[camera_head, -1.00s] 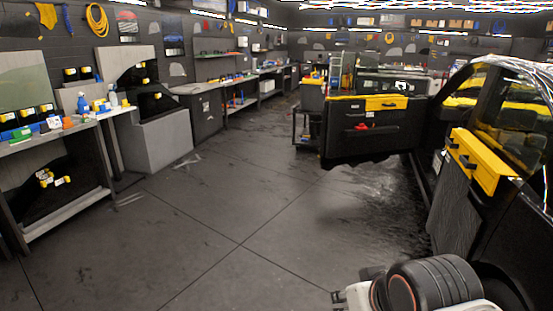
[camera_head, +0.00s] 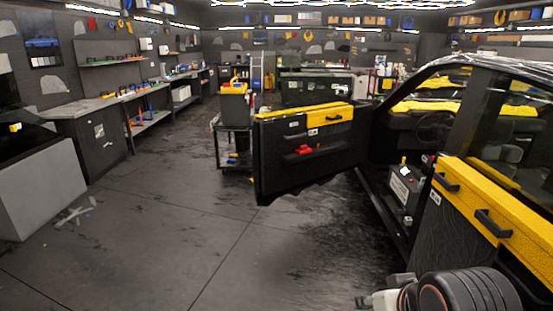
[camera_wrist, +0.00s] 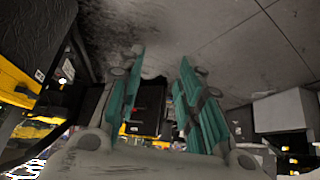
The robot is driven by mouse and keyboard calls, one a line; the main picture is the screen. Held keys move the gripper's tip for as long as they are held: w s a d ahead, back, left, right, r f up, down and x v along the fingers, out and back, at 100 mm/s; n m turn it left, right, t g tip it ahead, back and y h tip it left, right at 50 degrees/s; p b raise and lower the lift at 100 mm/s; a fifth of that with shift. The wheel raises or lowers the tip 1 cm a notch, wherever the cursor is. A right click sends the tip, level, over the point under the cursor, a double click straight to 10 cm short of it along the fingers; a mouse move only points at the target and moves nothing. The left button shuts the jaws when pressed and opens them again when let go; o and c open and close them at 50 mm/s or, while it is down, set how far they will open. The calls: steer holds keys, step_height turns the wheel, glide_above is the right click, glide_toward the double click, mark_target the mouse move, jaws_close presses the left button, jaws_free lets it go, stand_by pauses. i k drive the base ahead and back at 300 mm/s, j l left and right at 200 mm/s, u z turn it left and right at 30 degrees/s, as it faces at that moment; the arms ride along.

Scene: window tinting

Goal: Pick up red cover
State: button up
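A small red item (camera_head: 304,150) sits in the middle of the black open car door (camera_head: 275,170) in the head view. It is the only clearly red thing I make out on the door, and I cannot tell for sure that it is the red cover. My gripper (camera_wrist: 162,58) shows in the wrist view with its teal-padded fingers spread apart and nothing between them. The dark door (camera_wrist: 150,105) shows beyond the fingers, upside down and some way off. The gripper's fingers are not visible in the head view.
The car's side with a yellow-topped panel (camera_head: 490,190) is close on the right. A black cart (camera_head: 233,145) stands behind the door. Workbenches (camera_head: 95,140) line the left wall.

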mark_target(303, 150)
steer(key=i, duration=2.1)
steer(key=i+l+u, duration=0.15)
steer(key=i, duration=0.3)
steer(key=i+l+u, duration=0.1)
steer(key=i+l, duration=0.2)
steer(key=i+l+u, duration=0.15)
steer(key=i, duration=0.35)
steer(key=j, duration=0.2)
